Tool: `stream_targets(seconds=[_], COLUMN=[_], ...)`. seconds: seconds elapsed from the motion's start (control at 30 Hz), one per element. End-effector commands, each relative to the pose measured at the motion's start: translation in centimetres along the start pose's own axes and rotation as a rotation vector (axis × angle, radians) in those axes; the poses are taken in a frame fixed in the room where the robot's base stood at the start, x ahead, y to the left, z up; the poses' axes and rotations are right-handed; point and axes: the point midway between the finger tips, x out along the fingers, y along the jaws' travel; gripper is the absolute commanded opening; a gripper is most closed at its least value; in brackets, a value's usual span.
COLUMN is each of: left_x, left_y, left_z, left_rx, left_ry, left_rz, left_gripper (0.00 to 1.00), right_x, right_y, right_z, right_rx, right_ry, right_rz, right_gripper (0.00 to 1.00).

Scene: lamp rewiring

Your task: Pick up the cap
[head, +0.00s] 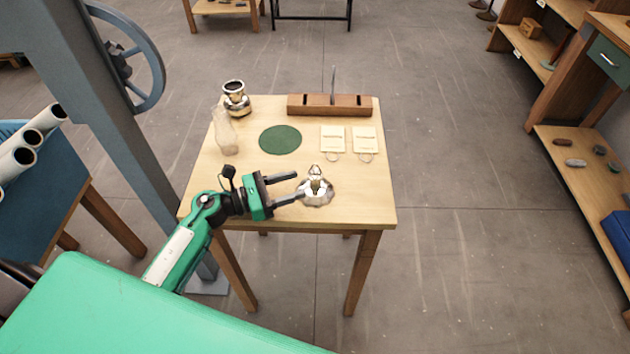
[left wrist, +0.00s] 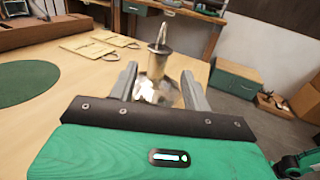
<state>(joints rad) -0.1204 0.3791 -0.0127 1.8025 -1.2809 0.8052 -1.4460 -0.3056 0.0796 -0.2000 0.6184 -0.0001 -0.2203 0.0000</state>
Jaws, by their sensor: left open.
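A shiny metal cap (head: 316,190) with a flared, wavy base and a narrower top stands on the wooden table (head: 250,212) near its front edge. In the left wrist view the cap (left wrist: 157,88) shows a cylindrical neck with a pointed piece on top. My left gripper (head: 299,187) is open. Its fingers point right, toward the cap, and in the left wrist view they lie on either side of the cap's lower part. I cannot tell whether either finger touches it. My right gripper is not in view.
A green round mat (head: 280,140), two cream tags (head: 333,138), a slotted wooden block (head: 330,105), a brass-coloured vessel (head: 236,98) and a clear glass piece (head: 225,130) occupy the table's back and left. The right front is clear. A grey post (head: 110,110) stands left.

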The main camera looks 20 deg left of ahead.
Motion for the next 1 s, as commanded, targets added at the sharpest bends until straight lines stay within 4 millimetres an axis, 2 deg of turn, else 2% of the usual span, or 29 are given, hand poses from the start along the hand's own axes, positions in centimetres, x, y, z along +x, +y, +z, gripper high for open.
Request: stream_targets(seconds=[0.1, 0.37, 0.53, 0.7, 1.0], left_x=[2.0, 3.8, 6.1, 8.1, 8.4], left_y=[0.1, 0.1, 0.2, 0.2, 0.2], left_z=[0.3, 0.2, 0.5, 0.1, -0.1], left_rx=[-0.001, -0.002, -0.003, -0.001, 0.000], left_ry=[-0.002, -0.001, -0.003, 0.000, 0.001], left_rz=[0.001, 0.001, 0.001, 0.001, 0.000], left_gripper=[0.49, 0.49, 0.49, 0.49, 0.47], right_x=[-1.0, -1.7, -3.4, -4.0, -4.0], right_y=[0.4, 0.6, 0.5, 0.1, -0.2], right_z=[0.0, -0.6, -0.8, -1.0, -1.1], right_rx=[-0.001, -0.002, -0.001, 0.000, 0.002], right_ry=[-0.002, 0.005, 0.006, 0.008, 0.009], right_rz=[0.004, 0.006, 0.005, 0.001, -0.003], right_gripper=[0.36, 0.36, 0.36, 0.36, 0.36])
